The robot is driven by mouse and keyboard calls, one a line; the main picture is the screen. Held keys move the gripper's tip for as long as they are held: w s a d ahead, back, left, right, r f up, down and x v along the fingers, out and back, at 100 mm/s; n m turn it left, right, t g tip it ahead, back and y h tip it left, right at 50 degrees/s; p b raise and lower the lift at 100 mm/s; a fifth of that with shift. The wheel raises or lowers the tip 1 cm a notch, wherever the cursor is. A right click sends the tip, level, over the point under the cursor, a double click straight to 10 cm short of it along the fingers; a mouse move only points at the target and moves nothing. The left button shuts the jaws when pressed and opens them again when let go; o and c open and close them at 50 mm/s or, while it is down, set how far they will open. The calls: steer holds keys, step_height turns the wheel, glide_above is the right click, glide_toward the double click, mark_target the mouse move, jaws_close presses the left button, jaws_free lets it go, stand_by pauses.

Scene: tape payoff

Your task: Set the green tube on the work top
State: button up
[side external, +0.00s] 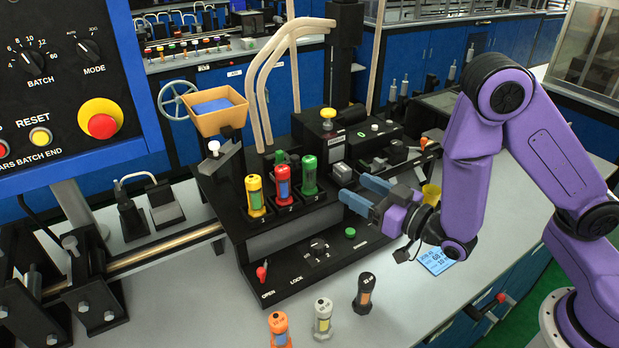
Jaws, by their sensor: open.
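The green tube (309,174) stands upright in the rightmost slot of the black tube holder (290,222). The fingertips appear a little to the right of the tube; I cannot tell the exact gap in depth. Nothing shows between the fingers. The light grey work top (400,311) lies in front of and around the machine.
A yellow tube (255,196) and a red tube (282,181) stand in the holder. Orange (279,330), white (323,318) and black (364,294) tubes stand on the work top in front. A blue card (436,258) lies under my arm. The front right work top is clear.

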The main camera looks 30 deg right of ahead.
mark_target(315, 167)
steer(key=shift+a+x, duration=0.15)
steer(key=shift+x, duration=3.2)
steer(key=shift+a+x, duration=0.2)
steer(key=shift+x, duration=3.15)
steer(key=shift+s+r, duration=0.1)
steer(key=shift+c, duration=0.2)
jaws_close()
steer(key=shift+r, duration=0.1)
